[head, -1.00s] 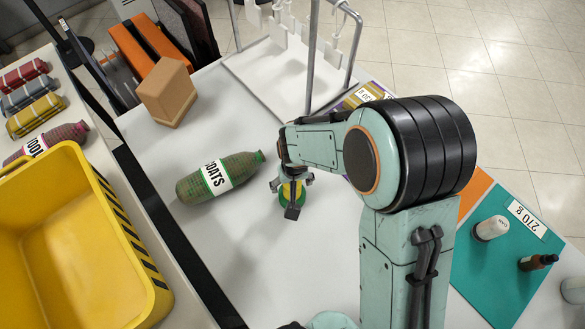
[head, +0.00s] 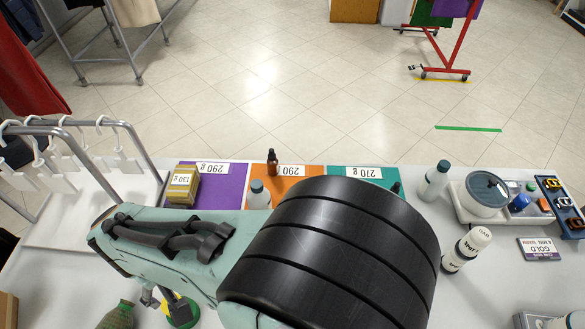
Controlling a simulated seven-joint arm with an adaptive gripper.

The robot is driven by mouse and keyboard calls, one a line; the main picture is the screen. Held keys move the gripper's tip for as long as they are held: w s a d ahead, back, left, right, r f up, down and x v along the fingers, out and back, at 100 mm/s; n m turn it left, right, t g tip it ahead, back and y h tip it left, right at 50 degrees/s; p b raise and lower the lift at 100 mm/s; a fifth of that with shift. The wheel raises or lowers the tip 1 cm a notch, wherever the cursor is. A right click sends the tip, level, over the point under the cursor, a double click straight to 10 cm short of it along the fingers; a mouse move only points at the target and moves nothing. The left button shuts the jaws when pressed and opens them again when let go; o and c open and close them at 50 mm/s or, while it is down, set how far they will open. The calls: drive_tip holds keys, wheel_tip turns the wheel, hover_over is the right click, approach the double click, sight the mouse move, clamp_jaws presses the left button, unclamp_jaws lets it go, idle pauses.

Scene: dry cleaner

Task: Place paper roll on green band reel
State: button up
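A round green piece with yellow on it (head: 184,314), possibly the green band reel, shows at the bottom edge of the head view, partly cut off and covered. My gripper (head: 165,298) is close to it, with dark fingers in front of the yellow. My arm covers most of the gripper, so I cannot tell whether it is open or shut, or whether it touches the green piece. I cannot pick out a paper roll for certain. The yellow part may belong to the reel or to something on it.
Behind my arm lie a purple mat (head: 228,190), an orange mat (head: 315,188) and a teal mat (head: 381,187) with weight labels. A 130 g box (head: 181,190) stands on the purple one. A green bottle (head: 117,317) is left of my gripper. White bottles and a tray (head: 470,213) stand right.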

drive_tip(key=w+d+r+m, duration=0.2)
drive_tip(key=d, duration=0.4)
drive_tip(key=w+d+r+m, duration=0.2)
drive_tip(key=d+r, duration=0.1)
drive_tip(key=d, duration=0.4)
drive_tip(key=s+d+r+m, duration=0.1)
drive_tip(key=s+d+m, duration=0.2)
drive_tip(key=d, duration=0.5)
drive_tip(key=s+d+r+m, duration=0.1)
drive_tip(key=s+d+m, duration=0.2)
drive_tip(key=s+d, duration=0.2)
drive_tip(key=d, duration=0.3)
drive_tip(key=shift+s+m+g, duration=0.2)
drive_tip(key=shift+m+g, duration=0.2)
